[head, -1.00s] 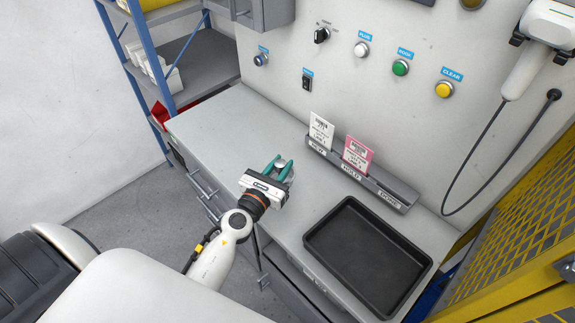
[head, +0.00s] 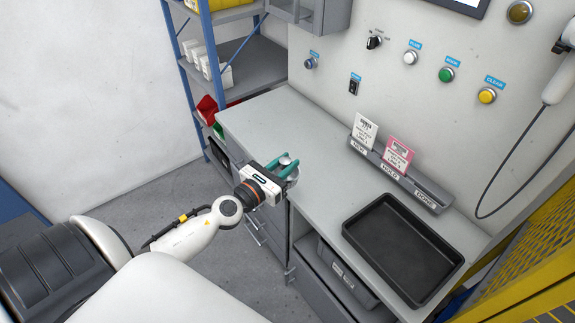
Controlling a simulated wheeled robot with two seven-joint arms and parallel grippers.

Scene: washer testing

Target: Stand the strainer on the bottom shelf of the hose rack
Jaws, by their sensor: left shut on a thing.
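My left gripper (head: 287,165), with teal fingers, is shut on a small silvery thing (head: 286,159), which I take for the strainer. It is held near the left front edge of the grey bench, mostly hidden by the fingers and the gripper body. Its shape and tilt are too small to tell. My right gripper is not in view. Nothing in view is clearly a hose rack; a blue-posted shelving unit (head: 206,45) stands at the upper left, and I cannot tell whether it is that rack.
The bench top (head: 262,117) is bare at its left end. A black tray (head: 403,250) lies on its right part, and a card holder (head: 410,183) stands by the panel wall. Red bins (head: 208,108) sit low in the shelving. Yellow mesh (head: 535,250) borders the right.

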